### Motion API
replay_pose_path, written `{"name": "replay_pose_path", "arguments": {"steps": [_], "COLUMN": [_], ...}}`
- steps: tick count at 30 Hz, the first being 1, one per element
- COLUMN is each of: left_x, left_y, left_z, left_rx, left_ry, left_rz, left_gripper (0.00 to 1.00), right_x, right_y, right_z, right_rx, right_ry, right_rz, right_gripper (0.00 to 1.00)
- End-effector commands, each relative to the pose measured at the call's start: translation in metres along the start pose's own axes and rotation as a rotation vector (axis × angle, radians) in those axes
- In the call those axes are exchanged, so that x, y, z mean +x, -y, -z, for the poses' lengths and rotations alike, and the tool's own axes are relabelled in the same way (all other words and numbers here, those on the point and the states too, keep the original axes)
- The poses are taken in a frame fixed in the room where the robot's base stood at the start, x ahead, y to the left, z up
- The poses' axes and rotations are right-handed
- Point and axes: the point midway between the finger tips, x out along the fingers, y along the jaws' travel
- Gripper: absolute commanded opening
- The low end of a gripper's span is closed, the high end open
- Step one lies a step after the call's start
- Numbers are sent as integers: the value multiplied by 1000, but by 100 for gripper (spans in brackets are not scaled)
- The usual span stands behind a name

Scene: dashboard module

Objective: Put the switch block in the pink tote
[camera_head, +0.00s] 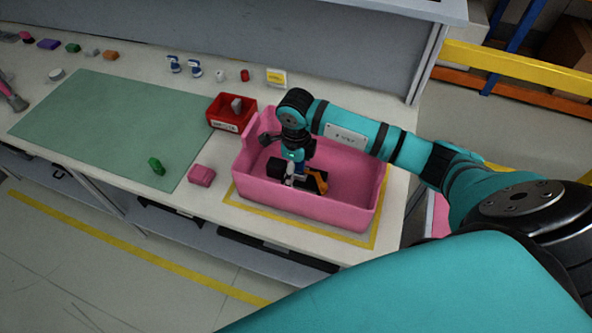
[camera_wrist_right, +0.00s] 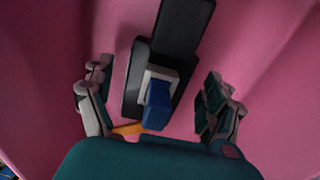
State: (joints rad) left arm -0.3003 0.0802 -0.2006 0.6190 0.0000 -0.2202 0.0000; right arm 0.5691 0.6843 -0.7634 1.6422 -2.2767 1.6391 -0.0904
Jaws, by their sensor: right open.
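The pink tote (camera_head: 335,205) stands at the right end of the bench. My right gripper (camera_head: 300,182) is down inside it, pointing downward. In the right wrist view, my right gripper (camera_wrist_right: 157,88) is open, its fingers apart. Between them is a block with a light grey frame and a blue top (camera_wrist_right: 157,103), which looks like the switch block. A clear gap shows on each side of it. It rests on or against a black part (camera_wrist_right: 180,35) in the tote. In the head view, my gripper mostly hides the block.
An orange part (camera_head: 318,181) also lies in the tote. A red bin (camera_head: 230,123) with a grey part stands behind left. Two blue-and-white parts (camera_head: 184,66) stand at the back.

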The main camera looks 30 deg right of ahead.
Motion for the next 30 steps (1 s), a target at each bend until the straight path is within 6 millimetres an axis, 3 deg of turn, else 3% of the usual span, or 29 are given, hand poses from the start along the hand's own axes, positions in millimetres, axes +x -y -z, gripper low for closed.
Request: {"name": "replay_pose_path", "arguments": {"steps": [15, 21, 30], "left_x": [30, 32, 31], "left_y": [0, 0, 0], "left_z": [-3, -3, -2], "left_rx": [0, 0, -1], "left_ry": [0, 0, -1], "left_rz": [0, 0, 0], "left_gripper": [63, 63, 63], "right_x": [-98, -112, -113], "right_y": [1, 0, 0], "right_z": [-1, 0, 0], "right_rx": [-1, -1, -1], "right_ry": [3, 1, 0], "right_rz": [5, 2, 2], "right_gripper": [88, 88, 88]}}
